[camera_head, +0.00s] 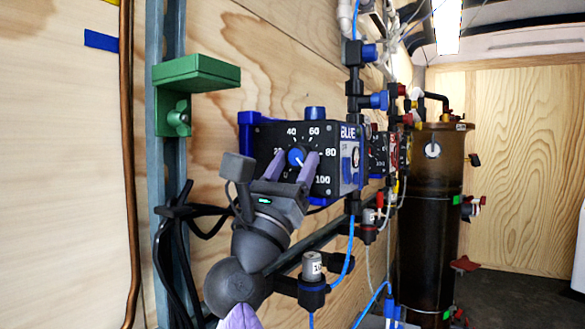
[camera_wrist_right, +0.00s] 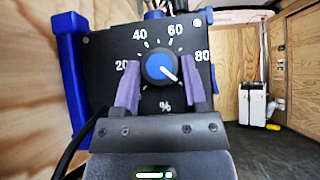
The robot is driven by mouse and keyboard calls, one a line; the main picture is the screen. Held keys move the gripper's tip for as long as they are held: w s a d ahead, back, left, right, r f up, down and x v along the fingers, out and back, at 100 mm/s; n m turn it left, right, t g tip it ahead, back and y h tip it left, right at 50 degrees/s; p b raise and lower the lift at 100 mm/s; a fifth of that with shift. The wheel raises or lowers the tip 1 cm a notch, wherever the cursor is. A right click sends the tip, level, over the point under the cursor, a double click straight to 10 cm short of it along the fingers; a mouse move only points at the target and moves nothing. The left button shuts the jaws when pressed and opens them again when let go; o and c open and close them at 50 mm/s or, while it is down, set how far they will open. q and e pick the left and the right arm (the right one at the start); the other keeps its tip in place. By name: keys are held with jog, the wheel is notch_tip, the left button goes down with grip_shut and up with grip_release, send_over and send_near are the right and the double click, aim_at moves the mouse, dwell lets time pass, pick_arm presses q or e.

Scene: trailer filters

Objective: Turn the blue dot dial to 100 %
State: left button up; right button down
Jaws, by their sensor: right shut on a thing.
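The blue dot dial (camera_head: 297,157) is a round knob with a blue centre on the black front panel of a box labelled BLUE (camera_head: 347,133). It also shows in the right wrist view (camera_wrist_right: 161,65). Its white pointer slants to the lower right, below the 80 mark, roughly towards 100. My right gripper (camera_head: 292,167) has its two lavender fingers either side of the dial and is shut on it; it also shows in the right wrist view (camera_wrist_right: 161,82). The right finger hides the 100 mark in the wrist view. My left gripper is not in view.
A green bracket (camera_head: 195,75) is fixed to a metal upright at the left. More dial boxes (camera_head: 379,152) stand behind the blue one. Blue tubes and fittings (camera_head: 313,280) hang below. A dark brown tank (camera_head: 432,185) stands at the back right, with open floor near it.

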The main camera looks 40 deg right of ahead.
jog(key=shift+c, duration=1.1)
grip_release()
jog(key=shift+d, duration=0.1)
jog(key=shift+o, duration=0.4)
jog(key=v, duration=1)
jog(key=shift+p, duration=0.35)
jog(key=shift+w, duration=0.1)
